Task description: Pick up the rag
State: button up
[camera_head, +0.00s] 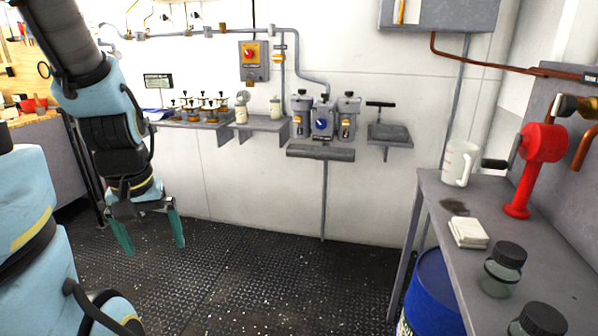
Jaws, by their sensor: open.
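A small white folded stack that looks like the rag (468,233) lies on the grey bench (562,262) at the right. It lies flat, between a dark smudge and a dark-lidded jar. My gripper (150,246) hangs at the left, pointing down over the dark floor, with its two green fingers spread apart. Nothing is between the fingers. It is far to the left of the rag and touches nothing.
On the bench stand a white measuring jug (458,163), a red crank device (537,160), and two lidded glass jars, one (503,270) close to the rag. A blue drum (433,295) stands under the bench. The deck (270,275) between is clear.

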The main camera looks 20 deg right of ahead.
aim_at(468, 233)
jog(key=z, duration=1.7)
